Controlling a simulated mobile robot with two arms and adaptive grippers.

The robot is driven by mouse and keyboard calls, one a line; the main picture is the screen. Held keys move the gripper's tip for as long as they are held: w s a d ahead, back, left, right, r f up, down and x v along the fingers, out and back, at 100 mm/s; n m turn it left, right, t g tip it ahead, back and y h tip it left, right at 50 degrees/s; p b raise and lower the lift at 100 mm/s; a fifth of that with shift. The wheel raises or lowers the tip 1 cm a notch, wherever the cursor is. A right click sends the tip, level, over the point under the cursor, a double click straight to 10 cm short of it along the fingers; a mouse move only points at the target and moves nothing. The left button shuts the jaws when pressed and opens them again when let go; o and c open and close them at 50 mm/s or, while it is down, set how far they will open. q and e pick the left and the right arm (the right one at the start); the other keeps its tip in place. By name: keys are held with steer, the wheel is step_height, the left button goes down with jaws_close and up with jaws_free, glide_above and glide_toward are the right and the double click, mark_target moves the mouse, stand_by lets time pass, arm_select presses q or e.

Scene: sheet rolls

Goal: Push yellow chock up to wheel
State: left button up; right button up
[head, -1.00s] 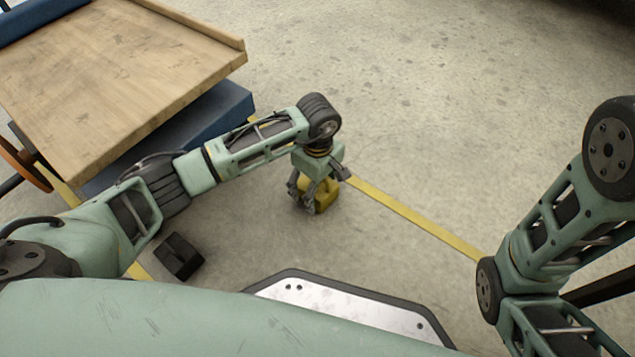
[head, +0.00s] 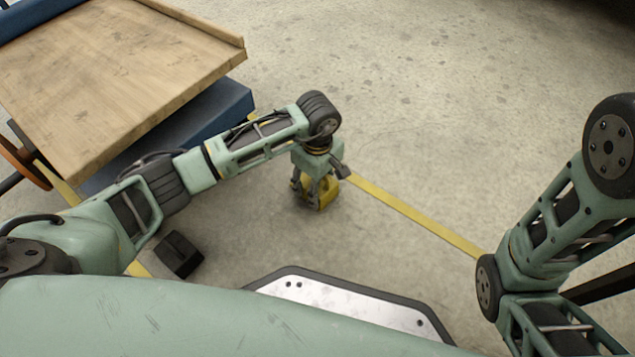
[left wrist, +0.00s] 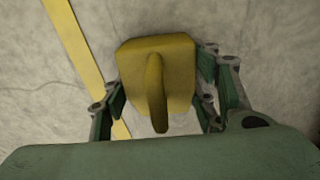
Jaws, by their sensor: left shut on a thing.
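The yellow chock (head: 322,194) stands on the concrete floor beside the yellow floor line. My left gripper (head: 315,192) points down over it and is shut on it. In the left wrist view the yellow chock (left wrist: 157,75) shows its raised handle between the fingers of my left gripper (left wrist: 160,105). An orange-rimmed wheel (head: 22,165) shows at the far left, beside the cart, well apart from the chock. My right gripper is out of view; only the right arm shows at the right.
A cart with a wooden deck (head: 120,75) and blue frame (head: 215,112) stands at the upper left. A black block (head: 179,255) lies on the floor below my left arm. The yellow line (head: 415,216) crosses the floor. Open floor lies behind and right of the chock.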

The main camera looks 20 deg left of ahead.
arm_select(q)
steer(key=shift+w+a, duration=0.9)
steer(key=shift+a, duration=1.45)
steer(key=shift+w+a, duration=0.95)
steer(key=shift+a, duration=1.35)
steer(key=shift+w+a, duration=0.9)
steer(key=shift+a, duration=1.45)
steer(key=o, duration=1.5)
steer(key=shift+d, duration=0.1)
steer(key=shift+o, duration=0.2)
step_height(320, 180, up, 12)
